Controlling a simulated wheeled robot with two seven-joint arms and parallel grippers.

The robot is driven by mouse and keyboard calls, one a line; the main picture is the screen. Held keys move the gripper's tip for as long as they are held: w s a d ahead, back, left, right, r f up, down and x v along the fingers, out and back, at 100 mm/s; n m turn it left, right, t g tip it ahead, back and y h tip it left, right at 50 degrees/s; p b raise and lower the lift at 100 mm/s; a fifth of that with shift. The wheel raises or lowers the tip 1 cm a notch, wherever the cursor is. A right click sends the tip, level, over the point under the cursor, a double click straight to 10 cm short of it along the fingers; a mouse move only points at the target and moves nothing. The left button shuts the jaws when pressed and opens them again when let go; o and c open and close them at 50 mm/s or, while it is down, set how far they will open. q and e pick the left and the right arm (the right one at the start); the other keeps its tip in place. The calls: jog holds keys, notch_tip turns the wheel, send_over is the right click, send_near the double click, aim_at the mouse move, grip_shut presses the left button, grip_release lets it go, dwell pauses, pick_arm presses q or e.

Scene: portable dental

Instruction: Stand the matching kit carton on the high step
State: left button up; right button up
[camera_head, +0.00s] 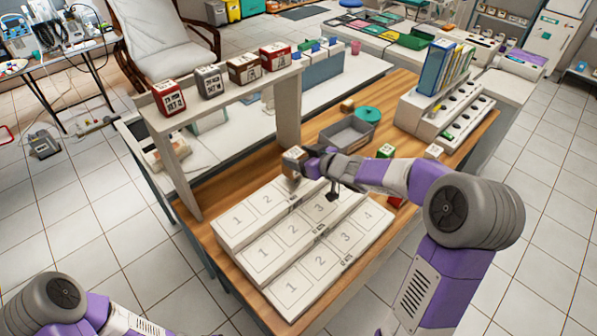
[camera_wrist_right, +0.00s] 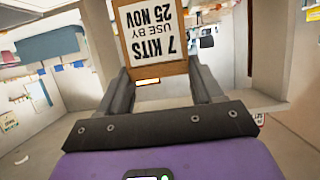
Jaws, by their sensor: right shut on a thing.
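My right gripper (camera_head: 304,164) is shut on a brown kit carton (camera_head: 292,157). In the right wrist view the carton (camera_wrist_right: 152,38) sits between the two fingers, its white label reading "7 KITS USE BY 25 NOV", upside down in the picture. The carton is over the back of a white stepped stand (camera_head: 284,296) with numbered squares. The back step (camera_head: 232,236) looks highest; squares 1 and 2 show bare, and my arm hides part of its right end. I cannot tell whether the carton touches the step. My left gripper is out of the picture.
A raised shelf (camera_head: 222,97) behind bears red (camera_head: 168,97), grey (camera_head: 209,81), brown (camera_head: 244,68) and dark red (camera_head: 275,56) cartons. Small cartons (camera_head: 386,151) (camera_head: 433,152) stand near my right arm.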

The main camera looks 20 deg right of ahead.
jog(key=shift+w+f+b, duration=0.1)
jog(key=shift+f+b, duration=1.1)
jog(key=shift+f, duration=0.8)
jog(key=shift+r, duration=0.15)
jog(key=o, duration=0.6)
jog(key=shift+f, duration=0.2)
jog(key=o, duration=0.5)
jog(key=shift+r, duration=0.1)
